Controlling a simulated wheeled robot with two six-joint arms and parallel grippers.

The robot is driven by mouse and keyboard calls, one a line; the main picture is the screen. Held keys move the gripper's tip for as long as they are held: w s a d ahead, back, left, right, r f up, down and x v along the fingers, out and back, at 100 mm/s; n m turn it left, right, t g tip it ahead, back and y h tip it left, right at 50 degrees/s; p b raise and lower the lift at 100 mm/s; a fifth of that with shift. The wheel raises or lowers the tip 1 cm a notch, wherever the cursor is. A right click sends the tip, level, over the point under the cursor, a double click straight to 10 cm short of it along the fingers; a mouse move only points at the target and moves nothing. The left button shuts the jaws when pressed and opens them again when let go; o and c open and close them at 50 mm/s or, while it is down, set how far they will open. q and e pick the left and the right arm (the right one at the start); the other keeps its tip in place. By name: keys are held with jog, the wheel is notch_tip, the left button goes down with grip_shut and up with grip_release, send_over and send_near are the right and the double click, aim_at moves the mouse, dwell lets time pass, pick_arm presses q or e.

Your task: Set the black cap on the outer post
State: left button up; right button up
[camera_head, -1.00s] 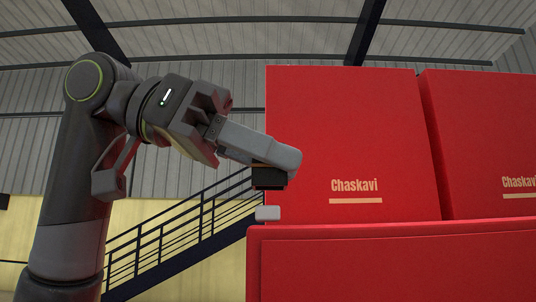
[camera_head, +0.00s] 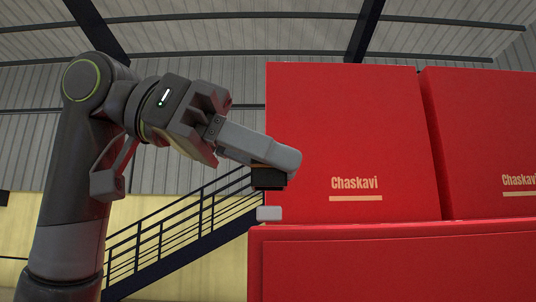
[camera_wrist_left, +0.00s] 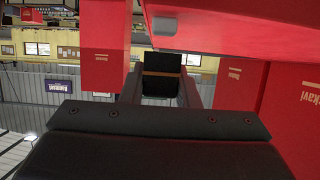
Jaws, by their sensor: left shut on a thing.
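My left gripper (camera_head: 284,162) comes in from the left in the head view and is shut on the black cap (camera_head: 266,181). The cap hangs at the fingertips, with a brown strip along its upper edge. A short light grey post (camera_head: 268,213) sticks out at the left edge of the red box; I take it for the outer post. The cap is just above this post, with a small gap between them. In the left wrist view the cap (camera_wrist_left: 160,86) sits between the fingers, and a pale grey piece (camera_wrist_left: 164,25) shows beyond it. My right gripper is not in view.
Large red boxes marked "Chaskavi" (camera_head: 350,130) stand right behind and to the right of the gripper. A lower red box (camera_head: 390,268) fills the bottom right. The space left of the post is open, with a dark stair railing far behind.

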pick_arm(q)
jog(key=shift+f+b, duration=1.05)
jog(key=shift+f, duration=0.4)
jog(key=o, duration=1)
jog(key=shift+a+r, duration=0.1)
jog(key=shift+p+v, duration=1.55)
jog(key=shift+v, duration=2.4)
